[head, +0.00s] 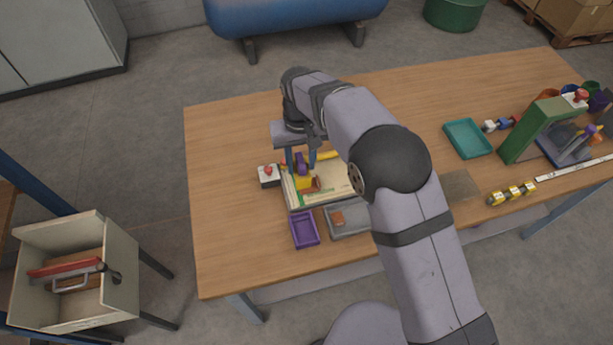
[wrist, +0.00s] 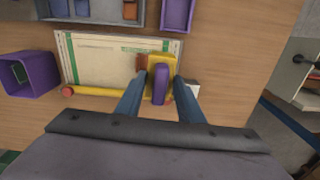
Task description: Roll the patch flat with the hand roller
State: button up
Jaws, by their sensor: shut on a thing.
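My gripper (head: 302,160) is shut on the hand roller, which has a purple handle and a yellow body (head: 304,182). In the wrist view the purple handle (wrist: 160,84) stands between the two blue fingers of my gripper (wrist: 157,82). The pale sack (head: 335,184) with green print lies flat on the table under the roller, and shows in the wrist view (wrist: 100,68). The reddish-brown patch (head: 316,186) lies on the sack, right beside the roller. In the wrist view the patch (wrist: 141,63) is partly hidden by the roller; contact is unclear.
A yellow rod with a red end (wrist: 95,92) lies along the sack's far edge. A red-button box (head: 268,177) stands left of it. A purple tray (head: 304,231) and a grey tray (head: 336,232) sit in front. A purple bin (wrist: 35,77) stands nearby. The table's left side is clear.

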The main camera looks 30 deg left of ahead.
jog(key=shift+w+a+r, duration=0.35)
jog(key=shift+a+r, duration=0.05)
jog(key=shift+r, duration=0.1)
jog(key=shift+s+d+n, duration=0.1)
jog(key=shift+n, duration=0.2)
jog(key=shift+f, duration=0.1)
jog(key=shift+f+b, duration=1.8)
jog(key=shift+f, duration=0.15)
jog(key=shift+f+b, duration=0.5)
jog(key=shift+f, duration=0.65)
jog(key=shift+f, duration=0.35)
